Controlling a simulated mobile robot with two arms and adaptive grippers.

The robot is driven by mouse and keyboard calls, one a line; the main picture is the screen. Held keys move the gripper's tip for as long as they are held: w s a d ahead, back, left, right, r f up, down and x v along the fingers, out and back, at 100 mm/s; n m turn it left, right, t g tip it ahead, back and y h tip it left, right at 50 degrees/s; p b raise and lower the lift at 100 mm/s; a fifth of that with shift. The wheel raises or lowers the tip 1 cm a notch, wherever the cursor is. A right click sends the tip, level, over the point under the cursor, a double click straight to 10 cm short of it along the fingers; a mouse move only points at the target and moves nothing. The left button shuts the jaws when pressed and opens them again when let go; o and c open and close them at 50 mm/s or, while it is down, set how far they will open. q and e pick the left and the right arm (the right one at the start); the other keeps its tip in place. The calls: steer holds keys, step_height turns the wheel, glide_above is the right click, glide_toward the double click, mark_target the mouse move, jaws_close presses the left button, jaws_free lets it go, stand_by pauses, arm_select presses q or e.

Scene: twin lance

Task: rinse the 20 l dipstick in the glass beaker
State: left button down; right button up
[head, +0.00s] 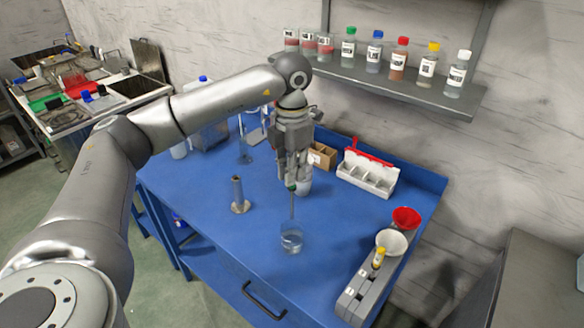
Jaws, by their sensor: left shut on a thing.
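My left gripper (291,182) points down over the blue bench and is shut on the dipstick (292,205), a thin grey rod with a green part at the jaws. The rod hangs about upright. The glass beaker (291,240) stands on the bench below, with clear liquid in it. The rod's lower end appears just above the beaker's rim; I cannot tell exactly how far from it. The marking on the dipstick is too small to read. My right gripper is out of view.
A metal tube on a round foot (239,197) stands left of the beaker. A white compartment tray (367,180) and cardboard box (320,156) are behind. A red funnel (406,217), pale funnel (391,243) and grey rack (358,297) stand right. The bench front is clear.

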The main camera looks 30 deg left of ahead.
arm_select(q)
steer(key=shift+f+b, duration=1.2)
steer(key=shift+f, duration=0.7)
steer(key=shift+f+b, duration=2.5)
steer(key=shift+f, duration=1.05)
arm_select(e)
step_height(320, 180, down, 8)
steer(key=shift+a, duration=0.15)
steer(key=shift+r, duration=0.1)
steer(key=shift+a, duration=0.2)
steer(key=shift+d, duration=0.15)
arm_select(q)
steer(key=shift+r, duration=0.1)
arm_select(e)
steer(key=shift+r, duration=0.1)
arm_select(q)
steer(key=shift+r+p, duration=3.75)
steer(key=shift+r, duration=1.65)
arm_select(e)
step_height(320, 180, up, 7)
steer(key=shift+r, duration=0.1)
